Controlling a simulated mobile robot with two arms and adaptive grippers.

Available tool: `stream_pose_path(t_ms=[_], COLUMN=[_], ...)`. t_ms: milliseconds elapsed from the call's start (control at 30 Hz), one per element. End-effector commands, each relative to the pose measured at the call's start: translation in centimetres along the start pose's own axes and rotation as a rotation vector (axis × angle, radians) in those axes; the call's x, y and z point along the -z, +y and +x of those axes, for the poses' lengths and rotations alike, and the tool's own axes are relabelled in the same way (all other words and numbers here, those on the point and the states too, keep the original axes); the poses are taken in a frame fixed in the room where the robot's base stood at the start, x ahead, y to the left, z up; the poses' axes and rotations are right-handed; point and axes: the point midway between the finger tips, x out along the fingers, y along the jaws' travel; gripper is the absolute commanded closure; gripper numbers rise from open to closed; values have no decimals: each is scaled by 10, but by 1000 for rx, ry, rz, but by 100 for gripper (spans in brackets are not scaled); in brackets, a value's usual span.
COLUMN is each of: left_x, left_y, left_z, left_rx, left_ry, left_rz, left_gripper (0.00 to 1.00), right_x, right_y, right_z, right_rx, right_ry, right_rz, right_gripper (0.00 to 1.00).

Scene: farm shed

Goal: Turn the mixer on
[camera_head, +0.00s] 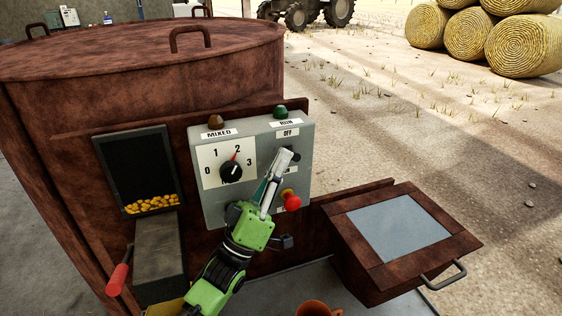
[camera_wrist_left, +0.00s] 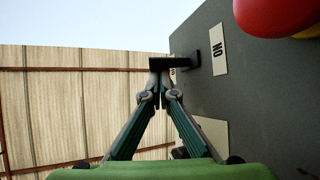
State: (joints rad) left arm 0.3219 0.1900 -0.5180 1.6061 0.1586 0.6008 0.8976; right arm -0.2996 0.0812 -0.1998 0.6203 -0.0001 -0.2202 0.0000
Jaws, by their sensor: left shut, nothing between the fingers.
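The mixer (camera_head: 60,130) is a big rusty-brown drum with a grey control box (camera_head: 215,210) on its front. My left gripper (camera_head: 285,156) is shut and empty, its tips at the black switch lever (camera_head: 295,155) below the OFF label (camera_head: 286,133). In the left wrist view the shut fingertips (camera_wrist_left: 162,72) meet or overlap the black lever (camera_wrist_left: 188,63), beside the ON label (camera_wrist_left: 218,50); contact is unclear. The dial (camera_head: 231,171) points near 2. A green lamp (camera_head: 280,112) sits above RUN. My right gripper is out of view.
A red stop button (camera_head: 291,202) is close right of my fingers. A brown lamp (camera_head: 215,121) tops the box. A hopper with a grey panel (camera_head: 398,225) juts out right. A red-handled lever (camera_head: 118,279) is lower left. An orange mug (camera_head: 318,308) is at the bottom.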

Motion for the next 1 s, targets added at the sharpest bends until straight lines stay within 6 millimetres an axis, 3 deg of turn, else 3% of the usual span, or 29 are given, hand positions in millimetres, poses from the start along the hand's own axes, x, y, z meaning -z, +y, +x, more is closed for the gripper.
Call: stream_pose_path(t_ms=[433,700,867,1000], left_x=[-7,-6,-6,-7], left_y=[-4,-4,-4,-5], left_z=[-9,-10,-29,-60], left_rx=[2,2,4,6], left_ry=[-2,-2,-4,-5], left_rz=[0,0,0,-1], left_gripper=[100,100,100,100], right_x=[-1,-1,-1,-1], right_y=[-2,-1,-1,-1], right_z=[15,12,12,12], right_rx=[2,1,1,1], right_ry=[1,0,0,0], right_rz=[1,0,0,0], right_gripper=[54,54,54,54])
